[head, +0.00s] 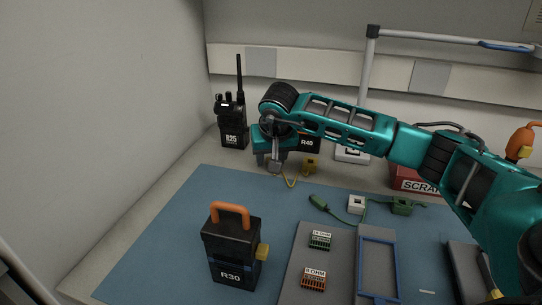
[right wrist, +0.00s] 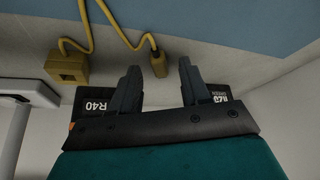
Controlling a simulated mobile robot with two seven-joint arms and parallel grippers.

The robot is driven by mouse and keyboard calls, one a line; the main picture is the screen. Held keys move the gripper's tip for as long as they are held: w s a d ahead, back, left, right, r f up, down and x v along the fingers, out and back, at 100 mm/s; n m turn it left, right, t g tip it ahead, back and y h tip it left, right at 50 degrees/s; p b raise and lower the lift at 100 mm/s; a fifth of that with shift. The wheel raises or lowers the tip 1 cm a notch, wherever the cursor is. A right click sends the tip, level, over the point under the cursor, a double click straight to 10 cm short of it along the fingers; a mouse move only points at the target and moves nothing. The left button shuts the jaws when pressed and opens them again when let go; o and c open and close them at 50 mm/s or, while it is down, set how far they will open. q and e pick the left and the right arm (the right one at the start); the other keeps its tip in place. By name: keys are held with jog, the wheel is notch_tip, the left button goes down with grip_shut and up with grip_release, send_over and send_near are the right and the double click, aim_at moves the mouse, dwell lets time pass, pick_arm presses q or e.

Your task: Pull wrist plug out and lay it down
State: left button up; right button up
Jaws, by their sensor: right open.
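A small yellow plug (right wrist: 159,64) on a yellow cord hangs in the right wrist view. It lies in the picture between my fingertips, with a gap on each side; its depth and what it sits in are unclear. The cord leads to a yellow box (right wrist: 68,68), which also shows in the head view (head: 310,163). My right gripper (right wrist: 158,68) is open and holds nothing. In the head view the gripper (head: 274,167) points down at the back edge of the blue mat and hides the plug. My left gripper is not in view.
Radio R25 (head: 232,122) stands at the back left, a dark R40 unit (head: 311,144) behind my gripper. A green-corded clip (head: 402,206) and a red scrap bin (head: 410,180) are to the right. The mat's left is clear.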

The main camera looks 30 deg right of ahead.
jog(key=p+v, duration=0.2)
jog(key=v, duration=1.1)
jog(key=shift+w, duration=0.1)
